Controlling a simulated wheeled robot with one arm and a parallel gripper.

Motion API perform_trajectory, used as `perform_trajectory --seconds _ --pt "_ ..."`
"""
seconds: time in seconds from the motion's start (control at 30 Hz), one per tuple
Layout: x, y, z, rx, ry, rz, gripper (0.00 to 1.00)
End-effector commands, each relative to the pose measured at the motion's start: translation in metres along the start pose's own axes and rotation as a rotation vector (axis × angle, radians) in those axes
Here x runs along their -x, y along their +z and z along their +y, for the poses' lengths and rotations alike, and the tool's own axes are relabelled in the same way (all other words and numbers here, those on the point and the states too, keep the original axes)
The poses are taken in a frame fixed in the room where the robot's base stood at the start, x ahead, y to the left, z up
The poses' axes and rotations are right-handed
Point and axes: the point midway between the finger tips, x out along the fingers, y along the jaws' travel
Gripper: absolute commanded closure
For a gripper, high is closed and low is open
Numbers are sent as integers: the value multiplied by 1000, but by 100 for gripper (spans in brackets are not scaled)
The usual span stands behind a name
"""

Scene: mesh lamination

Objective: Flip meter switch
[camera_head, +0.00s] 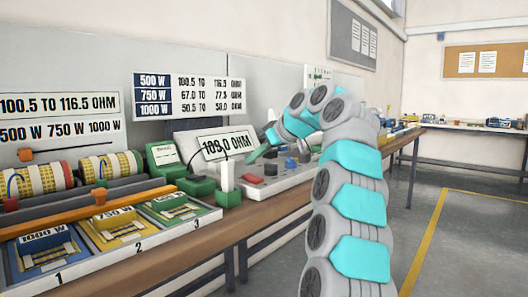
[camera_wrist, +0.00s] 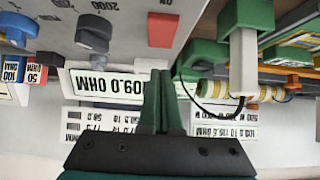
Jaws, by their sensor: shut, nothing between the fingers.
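The meter (camera_head: 290,180) is a light grey sloped box with knobs on the workbench, with a display reading 109.0 OHM (camera_head: 228,143) behind it. A red switch (camera_head: 253,178) sits near its left end; in the wrist view the red switch (camera_wrist: 162,30) stands out from the panel, beside a grey knob (camera_wrist: 94,32). My gripper (camera_head: 256,156) is just above the meter's left part, pointing down and left. In the wrist view my gripper (camera_wrist: 160,76) has its green fingers together and empty, apart from the red switch in the picture. Whether it touches the panel cannot be told.
A green stand with a white upright piece (camera_head: 228,178) is close left of the meter, with a black cable. Trays 1 to 3 (camera_head: 138,245) and yellow coils (camera_head: 38,180) lie further left. The floor at right is clear.

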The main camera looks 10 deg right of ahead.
Motion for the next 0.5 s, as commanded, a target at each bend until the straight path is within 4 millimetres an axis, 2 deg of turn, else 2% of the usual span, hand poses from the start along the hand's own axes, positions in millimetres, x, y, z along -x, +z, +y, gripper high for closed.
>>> perform_trajectory --seconds 0.17,0.5 --pt "-10 13 -2 1 -3 -3 100" --pt "-21 23 -1 0 -1 -2 100"
